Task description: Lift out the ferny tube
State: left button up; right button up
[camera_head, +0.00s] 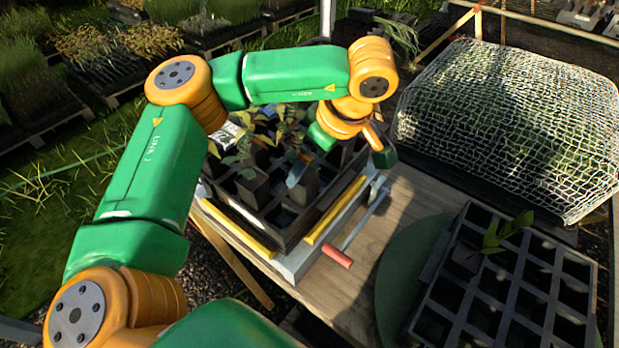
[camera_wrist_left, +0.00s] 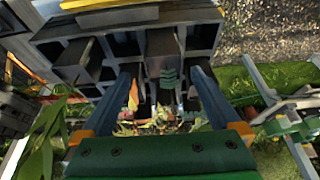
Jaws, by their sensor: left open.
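Several dark square tubes with seedlings stand in a black crate (camera_head: 239,211); one tube (camera_head: 253,187) shows near its left front. I cannot tell which seedling is the ferny one. My left gripper (camera_wrist_left: 166,88) is open, its two blue-grey fingers spread and pointing at the crate, with a dark tube (camera_wrist_left: 165,55) beyond and between them. I cannot tell if the fingers touch it. In the head view the left hand hangs over the crate's right part and hides some tubes. My right gripper is not in view.
A second black tray (camera_head: 447,274) at the right holds one leafy seedling (camera_head: 492,236) and many empty cells. A netted mound (camera_head: 510,125) stands behind it. A red-handled bar (camera_head: 337,257) juts from the crate's stand. Bare wooden tabletop (camera_head: 415,205) lies between.

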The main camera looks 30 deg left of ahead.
aim_at(305, 191)
pick_arm(q)
jog(key=f, duration=0.1)
jog(key=a+f, duration=0.1)
jog(key=s+f+p, duration=0.1)
jog(key=shift+a+f, duration=0.35)
jog(key=shift+f, duration=0.05)
jog(key=shift+w+f, duration=0.2)
jog(key=shift+w, duration=0.2)
jog(key=shift+s+r, duration=0.1)
jog(key=shift+s, duration=0.15)
jog(key=c, duration=0.9)
jog(key=shift+w, duration=0.1)
grip_shut()
